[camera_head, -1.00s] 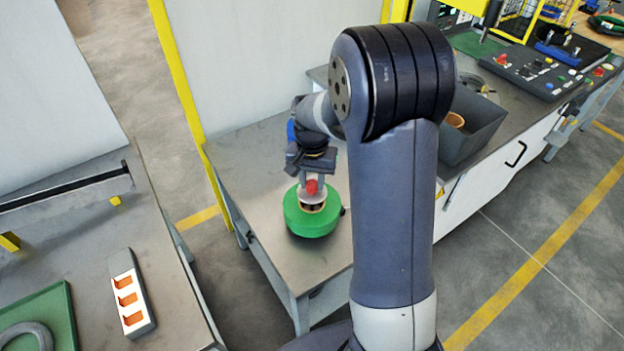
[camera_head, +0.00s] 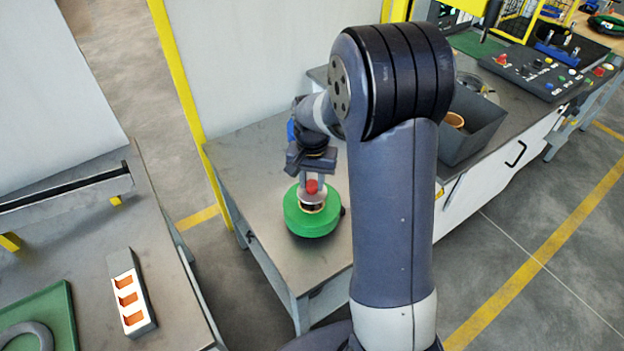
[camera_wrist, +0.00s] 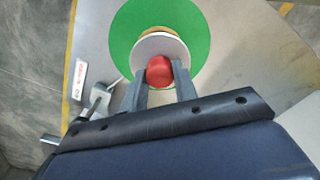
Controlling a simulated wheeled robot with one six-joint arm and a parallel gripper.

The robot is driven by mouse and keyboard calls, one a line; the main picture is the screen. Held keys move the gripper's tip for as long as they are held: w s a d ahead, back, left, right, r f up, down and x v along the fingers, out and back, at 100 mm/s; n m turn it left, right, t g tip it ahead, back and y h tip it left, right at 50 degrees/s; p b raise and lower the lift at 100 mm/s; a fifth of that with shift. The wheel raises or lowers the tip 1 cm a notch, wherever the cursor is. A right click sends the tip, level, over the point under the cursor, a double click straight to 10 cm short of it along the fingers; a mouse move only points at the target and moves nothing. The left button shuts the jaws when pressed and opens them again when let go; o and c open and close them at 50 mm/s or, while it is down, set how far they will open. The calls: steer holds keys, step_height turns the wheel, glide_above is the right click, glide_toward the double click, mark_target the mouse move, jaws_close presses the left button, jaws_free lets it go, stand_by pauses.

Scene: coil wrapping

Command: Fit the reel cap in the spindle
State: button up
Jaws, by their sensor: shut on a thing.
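The reel cap (camera_head: 312,197) is a pale disc with a red knob (camera_head: 311,186). My gripper (camera_head: 312,188) is shut on the red knob. The wrist view also shows the knob (camera_wrist: 159,70) between my two fingers and the pale disc (camera_wrist: 150,49) beyond it. Below is the green reel (camera_head: 303,220), lying flat on the table, with a tan core ring. The spindle opening is mostly hidden under the cap. In the wrist view the disc lies over the middle of the green reel (camera_wrist: 200,25), with the tan ring showing past its far edge. I cannot tell whether the cap touches the core.
A dark bin (camera_head: 468,135) with a tan ring stands on the right bench. A holder with orange slots (camera_head: 130,297) and a green tray (camera_head: 62,305) are on the left table. A metal tool (camera_wrist: 98,97) lies near the reel in the wrist view.

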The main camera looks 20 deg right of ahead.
mark_target(312, 183)
steer(key=shift+f+b, duration=1.05)
steer(key=shift+f, duration=0.45)
steer(key=o, duration=1.1)
steer(key=shift+o, duration=0.2)
steer(key=shift+r, duration=0.1)
step_height(312, 183, up, 11)
steer(key=shift+f, duration=0.15)
step_height(312, 183, down, 11)
steer(key=shift+r, duration=0.2)
steer(key=shift+r+p, duration=0.45)
steer(key=shift+r, duration=0.05)
